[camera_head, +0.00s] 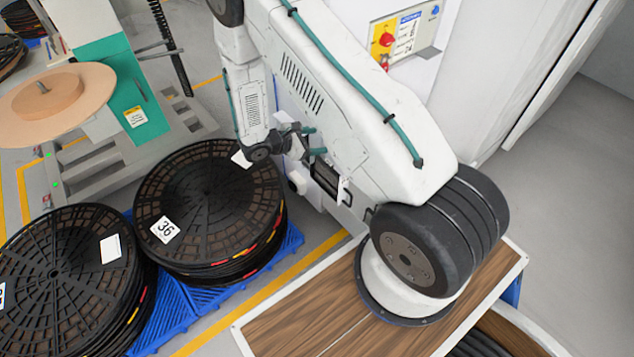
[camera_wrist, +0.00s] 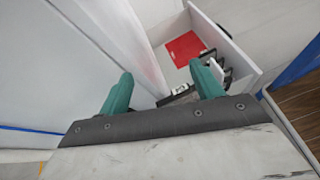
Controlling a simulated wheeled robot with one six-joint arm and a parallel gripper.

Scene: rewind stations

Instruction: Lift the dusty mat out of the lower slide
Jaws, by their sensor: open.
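A flat red mat (camera_wrist: 184,47) lies in an open white slide (camera_wrist: 240,58) in the wrist view. Dust on it cannot be made out at this size. The fingers appear in front of the slide, apart from the mat. In the head view my arm hides most of the slide area, and the mat does not show.
A white cabinet face fills the left of the wrist view. In the head view, black reels (camera_head: 208,205) stand on a blue pallet (camera_head: 190,318) at left. A teal machine (camera_head: 118,75) stands behind them. A switch panel (camera_head: 405,35) is on the white wall. Grey floor at right is clear.

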